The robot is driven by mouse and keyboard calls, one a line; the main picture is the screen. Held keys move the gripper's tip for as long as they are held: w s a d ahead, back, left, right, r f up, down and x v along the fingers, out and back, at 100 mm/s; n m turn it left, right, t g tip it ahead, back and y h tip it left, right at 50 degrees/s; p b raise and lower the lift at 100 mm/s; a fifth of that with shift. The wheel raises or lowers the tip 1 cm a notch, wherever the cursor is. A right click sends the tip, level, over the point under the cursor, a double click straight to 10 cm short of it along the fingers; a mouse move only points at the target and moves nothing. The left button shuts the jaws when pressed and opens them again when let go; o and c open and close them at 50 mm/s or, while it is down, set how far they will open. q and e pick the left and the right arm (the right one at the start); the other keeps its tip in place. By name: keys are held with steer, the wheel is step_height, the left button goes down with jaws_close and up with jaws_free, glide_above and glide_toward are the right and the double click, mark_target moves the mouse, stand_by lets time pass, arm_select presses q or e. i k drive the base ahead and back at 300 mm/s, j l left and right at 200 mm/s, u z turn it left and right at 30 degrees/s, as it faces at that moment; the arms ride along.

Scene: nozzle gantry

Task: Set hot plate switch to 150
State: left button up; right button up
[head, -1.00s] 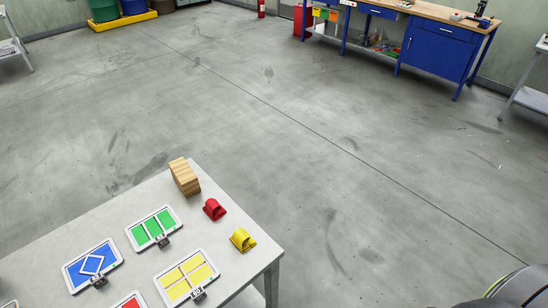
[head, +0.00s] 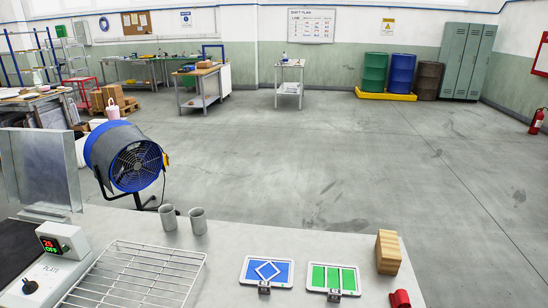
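A white control box (head: 62,241) stands at the left edge of the table in the head view. Its small display (head: 50,244) shows red digits that look like 25 above green letters that look like OFF. In front of it a black rotary knob (head: 30,287) sits on a pale panel marked PLATE; its setting is too small to read. A dark flat plate (head: 16,246) lies at the left edge, partly cut off by the frame. Neither of my grippers is in view.
A wire rack (head: 135,275) lies right of the knob. Two grey cups (head: 198,221), a blue fan (head: 128,158) and an upright metal sheet (head: 42,168) stand behind. Blue (head: 267,271) and green (head: 333,278) boards and a wooden block (head: 388,252) are farther right. Bare tabletop lies between.

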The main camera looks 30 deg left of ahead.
mark_target(29, 288)
steer(key=u, duration=2.45)
